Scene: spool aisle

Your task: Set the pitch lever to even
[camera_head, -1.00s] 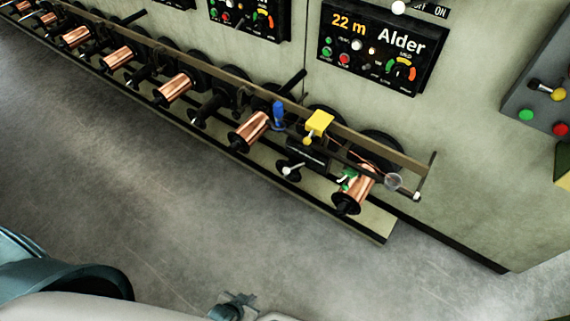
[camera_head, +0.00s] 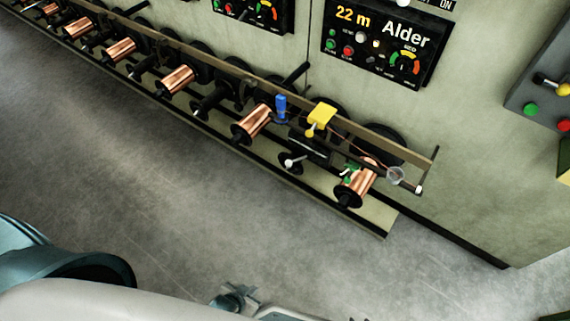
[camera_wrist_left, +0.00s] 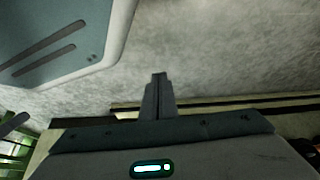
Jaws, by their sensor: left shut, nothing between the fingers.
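No lever can be read as the pitch lever. Candidates on the spool rack's near end are a small white-knobbed lever (camera_head: 290,163) and a small yellow-knobbed one (camera_head: 310,132) under a yellow block (camera_head: 322,114). A blue-handled part (camera_head: 281,106) stands beside them. My left gripper (camera_head: 244,294) is low in the head view, over the floor and well apart from the rack. In the left wrist view its fingers (camera_wrist_left: 158,95) are together and empty. My right gripper is out of view.
The rack carries several copper spools (camera_head: 253,122) along the wall. The Alder panel (camera_head: 381,42) hangs above its near end. A grey control box (camera_head: 545,98) with a yellow-knobbed lever is at the right edge. The grey floor (camera_head: 180,190) before the rack is clear.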

